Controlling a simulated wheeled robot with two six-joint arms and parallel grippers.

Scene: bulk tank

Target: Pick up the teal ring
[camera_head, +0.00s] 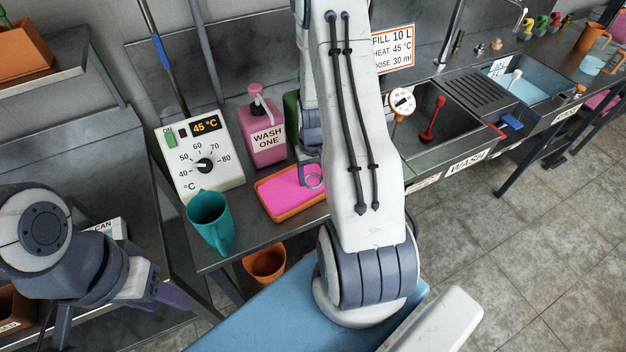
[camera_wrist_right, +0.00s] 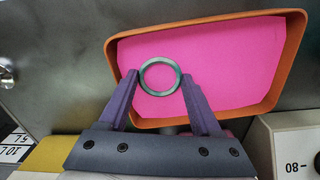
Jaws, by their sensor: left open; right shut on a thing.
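The teal ring (camera_wrist_right: 160,76) is between the two purple fingertips of my right gripper (camera_wrist_right: 159,80) in the right wrist view. The gripper is shut on it, one finger at each side. The ring is over the pink floor of an orange-rimmed tray (camera_wrist_right: 208,26); I cannot tell whether it still touches that floor. In the head view the ring (camera_head: 314,181) shows small at the tray's (camera_head: 283,216) right part, and my right arm hides much around it. My left gripper (camera_head: 172,293) is open and empty at the lower left, well away from the ring.
A teal mug (camera_head: 209,220) and a white dial box (camera_head: 198,153) stand left of the tray. A pink wash bottle (camera_head: 266,131) stands behind it. An orange pot (camera_head: 265,264) is below the counter edge. Sinks (camera_head: 440,122) lie to the right.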

